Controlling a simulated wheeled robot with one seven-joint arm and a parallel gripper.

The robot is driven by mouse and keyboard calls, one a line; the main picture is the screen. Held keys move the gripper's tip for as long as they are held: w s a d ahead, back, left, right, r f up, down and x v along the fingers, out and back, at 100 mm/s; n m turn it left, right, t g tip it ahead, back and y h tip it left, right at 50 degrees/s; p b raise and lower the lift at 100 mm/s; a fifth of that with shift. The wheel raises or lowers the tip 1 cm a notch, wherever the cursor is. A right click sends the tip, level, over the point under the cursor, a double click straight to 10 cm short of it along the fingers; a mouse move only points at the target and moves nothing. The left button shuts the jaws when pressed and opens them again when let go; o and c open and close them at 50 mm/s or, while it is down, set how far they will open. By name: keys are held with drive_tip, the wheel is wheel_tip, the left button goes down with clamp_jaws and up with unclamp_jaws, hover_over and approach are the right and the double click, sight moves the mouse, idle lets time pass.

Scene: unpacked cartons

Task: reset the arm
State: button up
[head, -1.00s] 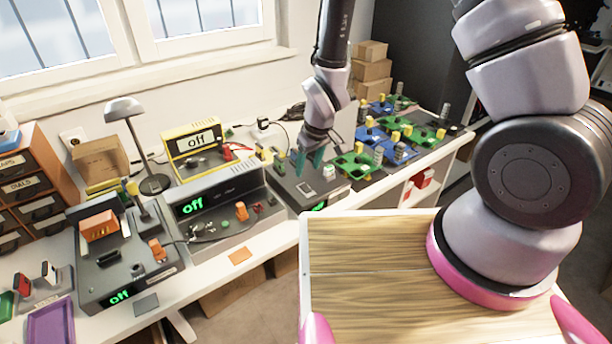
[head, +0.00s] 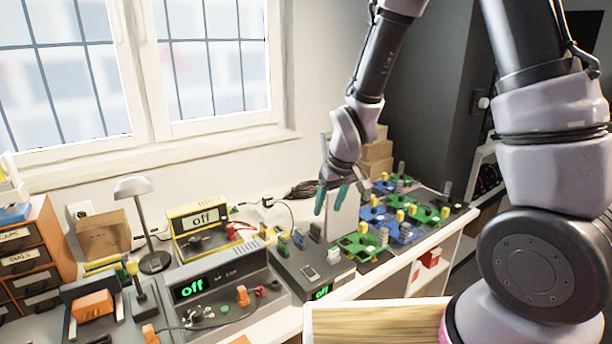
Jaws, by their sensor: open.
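My arm reaches in from the upper right in the head view. My gripper (head: 331,198) hangs fingers-down over the bench, and its two teal fingertips are apart with nothing seen between them. It is above the dark grey device (head: 298,262) with the small green display, near that device's right end. A pale upright panel (head: 345,218) shows just behind and right of the fingers; I cannot tell whether they touch it.
Green and blue boards (head: 378,225) with pegs lie right of the gripper. Cartons (head: 377,152) are stacked behind. A yellow meter (head: 198,222), a grey device (head: 215,290) and a lamp (head: 133,188) stand to the left. A wooden top (head: 375,325) is in front.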

drive_tip(key=s+d+r+m+t, duration=0.1)
drive_tip(key=d+r+m, duration=0.1)
drive_tip(key=d+r, duration=0.6)
drive_tip(key=s+d+r+m+t, duration=0.1)
drive_tip(key=d+r+m, duration=0.2)
drive_tip(key=r, duration=0.8)
drive_tip(key=s+d+r+m+t, duration=0.2)
drive_tip(key=s+d+r+m, duration=0.2)
drive_tip(key=s+d+r, duration=0.3)
drive_tip(key=s+r, duration=0.3)
drive_tip(key=s, duration=0.1)
drive_tip(key=shift+d+r, duration=0.15)
